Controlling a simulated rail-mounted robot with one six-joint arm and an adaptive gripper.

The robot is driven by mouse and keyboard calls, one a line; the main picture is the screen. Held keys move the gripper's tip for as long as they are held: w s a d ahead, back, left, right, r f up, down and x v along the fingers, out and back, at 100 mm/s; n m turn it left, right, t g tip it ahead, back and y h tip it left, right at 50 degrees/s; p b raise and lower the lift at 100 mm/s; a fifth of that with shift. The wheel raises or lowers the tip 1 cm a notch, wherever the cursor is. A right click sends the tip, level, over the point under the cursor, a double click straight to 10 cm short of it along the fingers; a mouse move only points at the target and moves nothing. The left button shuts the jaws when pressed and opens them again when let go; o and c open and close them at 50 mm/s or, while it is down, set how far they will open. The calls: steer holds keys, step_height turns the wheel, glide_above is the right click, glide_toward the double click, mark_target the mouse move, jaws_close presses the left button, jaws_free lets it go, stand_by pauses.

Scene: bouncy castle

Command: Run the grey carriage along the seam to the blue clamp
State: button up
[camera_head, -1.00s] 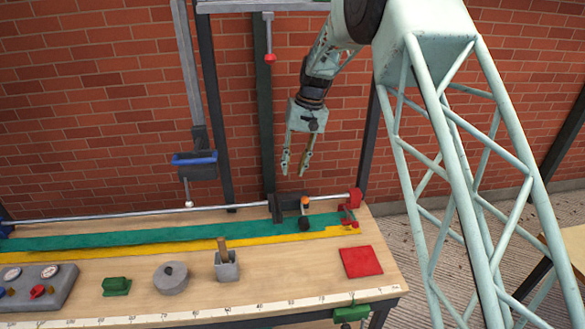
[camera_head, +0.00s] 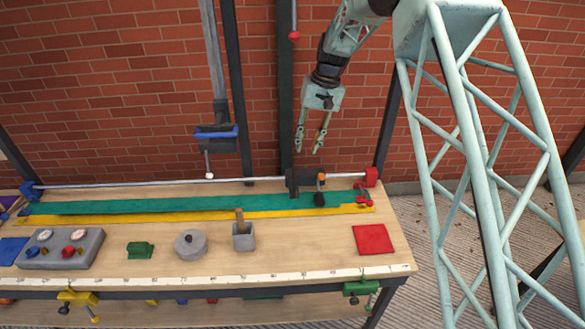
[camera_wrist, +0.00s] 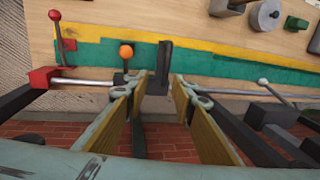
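The dark grey carriage (camera_head: 305,180) sits on the steel rail near its right end, with an orange-topped lever and a black knob in front. In the wrist view the dark upright block (camera_wrist: 166,62) of the carriage shows just beyond my fingertips, with the orange knob (camera_wrist: 127,51) beside it. The blue clamp (camera_head: 30,191) is at the far left end of the rail. The seam runs along the teal strip (camera_head: 180,205) and yellow strip (camera_head: 150,216) in front of the rail. My gripper (camera_head: 309,148) is open and empty, pointing down above the carriage, apart from it in the head view.
A red end block (camera_head: 371,177) and red clamp (camera_head: 363,193) stand right of the carriage. A blue-handled fixture (camera_head: 216,135) hangs over the rail's middle. A gauge box (camera_head: 60,249), green block (camera_head: 140,250), grey disc (camera_head: 191,244), grey holder (camera_head: 243,238) and red square (camera_head: 373,239) lie in front.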

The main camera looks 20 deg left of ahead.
mark_target(294, 176)
steer(key=shift+s+a+p, duration=0.4)
steer(key=shift+a+p, duration=0.15)
steer(key=shift+a, duration=0.25)
steer(key=shift+f, duration=0.1)
steer(key=shift+s+a+f+p, duration=0.15)
steer(key=shift+a+f, duration=0.25)
steer(key=shift+f, duration=1.8)
steer(key=shift+s+a+f+p, duration=0.15)
steer(key=shift+a+f, duration=0.3)
steer(key=shift+f, duration=1.8)
steer(key=shift+s+a+f+p, duration=0.1)
steer(key=shift+s+a+f, duration=0.25)
steer(key=shift+f, duration=1.85)
steer(key=shift+w, duration=0.1)
steer(key=shift+c, duration=0.2)
jaws_close()
